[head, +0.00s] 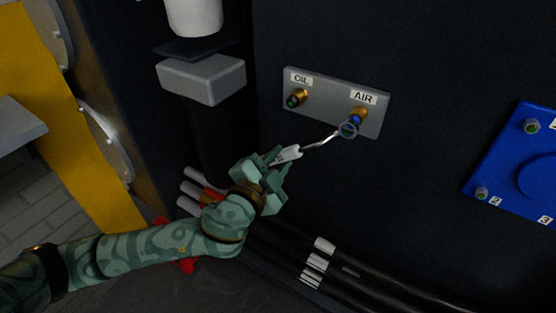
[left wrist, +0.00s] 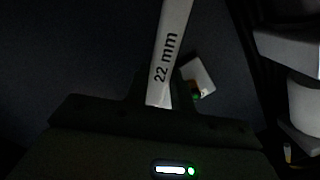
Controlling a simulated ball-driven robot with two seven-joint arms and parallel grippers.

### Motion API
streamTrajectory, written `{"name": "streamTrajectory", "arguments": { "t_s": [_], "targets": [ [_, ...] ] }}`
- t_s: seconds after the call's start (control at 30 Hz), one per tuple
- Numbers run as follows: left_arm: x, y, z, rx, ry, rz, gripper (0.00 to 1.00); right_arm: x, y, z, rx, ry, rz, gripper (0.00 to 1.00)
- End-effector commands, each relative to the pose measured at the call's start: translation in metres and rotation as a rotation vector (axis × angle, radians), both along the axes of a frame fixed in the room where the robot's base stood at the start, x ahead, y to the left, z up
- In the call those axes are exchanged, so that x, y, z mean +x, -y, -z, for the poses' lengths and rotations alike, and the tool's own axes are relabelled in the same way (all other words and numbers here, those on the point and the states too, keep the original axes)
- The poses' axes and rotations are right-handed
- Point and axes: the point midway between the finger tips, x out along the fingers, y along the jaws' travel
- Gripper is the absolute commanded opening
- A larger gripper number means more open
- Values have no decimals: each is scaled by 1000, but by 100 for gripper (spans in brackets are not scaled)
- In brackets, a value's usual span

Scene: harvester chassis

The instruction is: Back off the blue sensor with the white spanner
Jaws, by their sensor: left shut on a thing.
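My left gripper (head: 272,163) is shut on the handle end of the white spanner (head: 318,143). In the left wrist view the spanner (left wrist: 170,50) shows the marking "22 mm" and runs up out of the frame. In the head view its ring end is at the blue sensor (head: 355,118), which sits in a brass fitting under the AIR label on a grey plate (head: 336,110). The ring appears around or just in front of the sensor; I cannot tell which. My right gripper is not in view.
A green-tipped sensor (head: 293,100) sits under the OIL label on the same plate. A blue panel (head: 515,165) with bolts is at the right. Black hoses with white bands (head: 318,262) run below. A grey block (head: 202,79) juts out at the upper left.

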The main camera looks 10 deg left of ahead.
Motion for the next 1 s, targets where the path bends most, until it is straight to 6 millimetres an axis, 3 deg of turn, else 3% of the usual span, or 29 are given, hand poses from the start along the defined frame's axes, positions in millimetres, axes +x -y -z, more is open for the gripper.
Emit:
{"name": "streamTrajectory", "arguments": {
  "t_s": [0.57, 1.0],
  "targets": [
    [1, 0, -1, 0, 2, -1, 0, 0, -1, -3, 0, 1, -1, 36],
    [12, 3, -1, -1, 4, -2, 0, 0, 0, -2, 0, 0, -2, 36]
  ]
}}
